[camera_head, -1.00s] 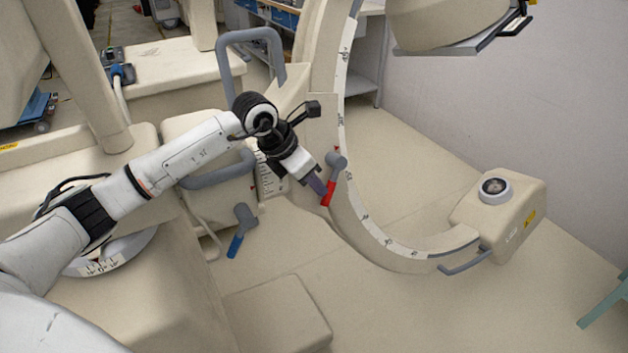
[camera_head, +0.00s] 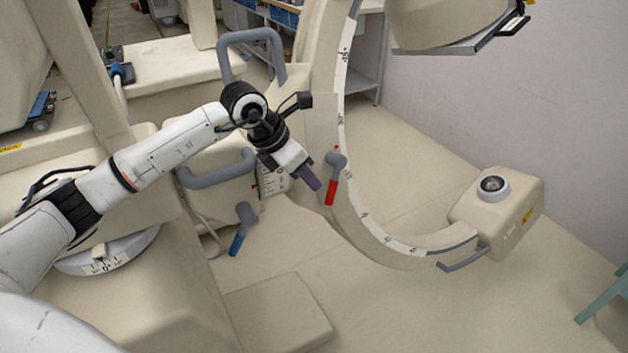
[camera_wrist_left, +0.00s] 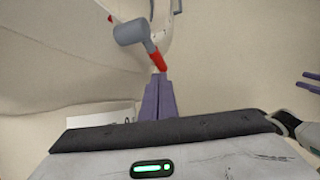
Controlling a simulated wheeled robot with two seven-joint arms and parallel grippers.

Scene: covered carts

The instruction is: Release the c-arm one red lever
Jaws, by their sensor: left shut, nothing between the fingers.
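The red lever (camera_head: 331,191) hangs from a grey knob (camera_head: 336,160) on the side of the cream C-arm (camera_head: 352,200), its red end pointing down.
A blue-ended lever (camera_head: 236,243) hangs lower left of the gripper. Grey handles (camera_head: 218,172) curve out beside my left arm. The C-arm's lower end carries a box (camera_head: 500,215) at the right. The floor (camera_head: 420,310) in front is mostly clear.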

